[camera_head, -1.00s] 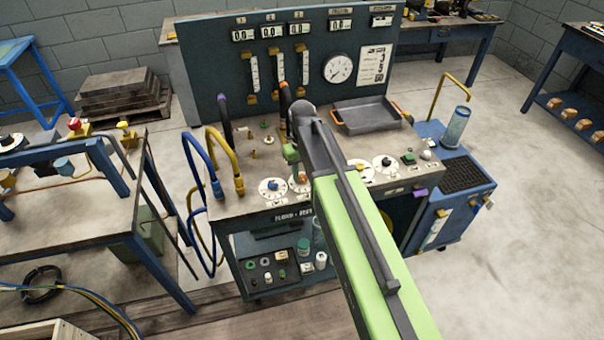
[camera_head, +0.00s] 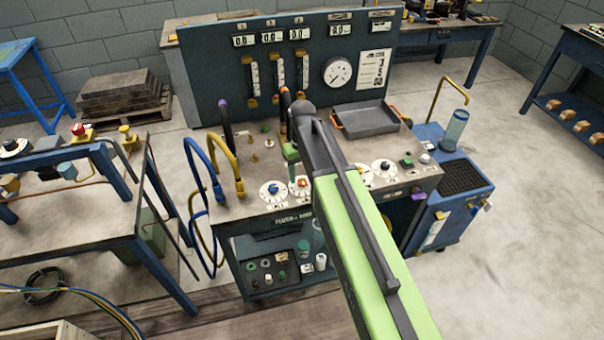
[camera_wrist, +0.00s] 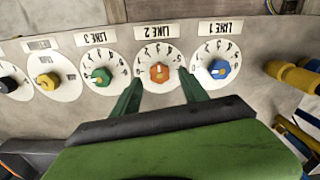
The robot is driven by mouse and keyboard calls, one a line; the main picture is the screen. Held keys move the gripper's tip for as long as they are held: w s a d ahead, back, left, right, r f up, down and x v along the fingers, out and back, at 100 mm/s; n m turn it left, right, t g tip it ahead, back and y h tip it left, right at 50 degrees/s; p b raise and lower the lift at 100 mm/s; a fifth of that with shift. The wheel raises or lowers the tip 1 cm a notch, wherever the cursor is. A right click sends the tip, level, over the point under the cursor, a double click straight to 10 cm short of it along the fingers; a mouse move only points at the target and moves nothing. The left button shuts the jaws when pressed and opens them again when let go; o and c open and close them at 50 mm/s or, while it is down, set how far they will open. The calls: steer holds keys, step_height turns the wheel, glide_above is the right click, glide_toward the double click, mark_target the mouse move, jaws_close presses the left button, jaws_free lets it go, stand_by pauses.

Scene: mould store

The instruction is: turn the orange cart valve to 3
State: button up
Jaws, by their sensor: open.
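The orange valve knob (camera_wrist: 159,72) sits on a round white numbered dial under the upside-down label LINE 2 in the wrist view. A pale mark on it points towards that label; I cannot read its exact number. It also shows in the head view (camera_head: 301,183), on the cart's front worktop (camera_head: 235,207), partly hidden by my arm. My gripper (camera_wrist: 160,79) is open, its two green fingers apart at the lower left and lower right of the orange dial. I cannot tell whether they touch anything. In the head view my gripper (camera_head: 290,153) is above the worktop near the dial.
The blue LINE 1 knob (camera_wrist: 219,69) is close to the right finger, and the green LINE 3 knob (camera_wrist: 101,76) is left of the other. A yellow knob (camera_wrist: 48,81) lies further left. Blue and yellow hoses (camera_head: 222,160) rise at the worktop's left. A grey tray (camera_head: 365,118) lies behind.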

mark_target(303, 180)
step_height(303, 180, up, 15)
steer(key=p, duration=1.4)
steer(key=s+d+f+m+b, duration=0.4)
steer(key=s+d+f+b, duration=0.4)
steer(key=s+d, duration=0.3)
steer(key=shift+s+d, duration=0.2)
steer(key=shift+s, duration=0.4)
